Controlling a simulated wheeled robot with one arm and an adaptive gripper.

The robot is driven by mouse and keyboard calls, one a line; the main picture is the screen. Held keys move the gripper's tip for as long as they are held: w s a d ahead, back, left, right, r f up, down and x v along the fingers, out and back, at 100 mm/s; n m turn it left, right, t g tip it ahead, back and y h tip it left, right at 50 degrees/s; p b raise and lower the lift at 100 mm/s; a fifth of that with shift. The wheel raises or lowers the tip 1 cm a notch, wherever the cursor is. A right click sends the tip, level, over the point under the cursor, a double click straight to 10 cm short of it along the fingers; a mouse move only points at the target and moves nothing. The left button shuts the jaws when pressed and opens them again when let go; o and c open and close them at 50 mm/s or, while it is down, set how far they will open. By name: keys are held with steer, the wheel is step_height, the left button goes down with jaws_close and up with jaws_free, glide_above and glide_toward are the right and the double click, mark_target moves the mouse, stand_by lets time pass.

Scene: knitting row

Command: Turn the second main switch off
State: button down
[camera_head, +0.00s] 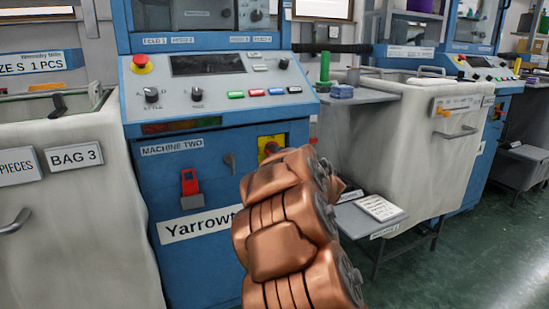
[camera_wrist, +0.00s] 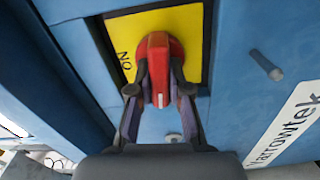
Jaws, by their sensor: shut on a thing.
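The main switch of machine two has a yellow plate (camera_head: 268,143), partly hidden behind my copper-coloured arm in the head view. In the wrist view the yellow plate (camera_wrist: 192,25) fills the upper middle, with dark lettering near its left edge. Its red handle (camera_wrist: 158,62) stands out from a round red base and lies roughly upright in that picture. My gripper (camera_wrist: 159,88) has one finger on each side of the handle and is shut on it. The gripper is hidden behind the arm in the head view.
The blue machine front (camera_head: 200,260) carries a red catch (camera_head: 189,182) and a small lever (camera_head: 230,160). Above it is a control panel with a red emergency button (camera_head: 141,62). Fabric bins stand left (camera_head: 70,220) and right (camera_head: 410,150); a low grey shelf (camera_head: 350,215) is right of my arm.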

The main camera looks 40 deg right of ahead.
steer(key=shift+f+n, duration=0.1)
steer(key=shift+n, duration=0.5)
steer(key=c, duration=1.1)
jaws_free()
steer(key=v, duration=1.2)
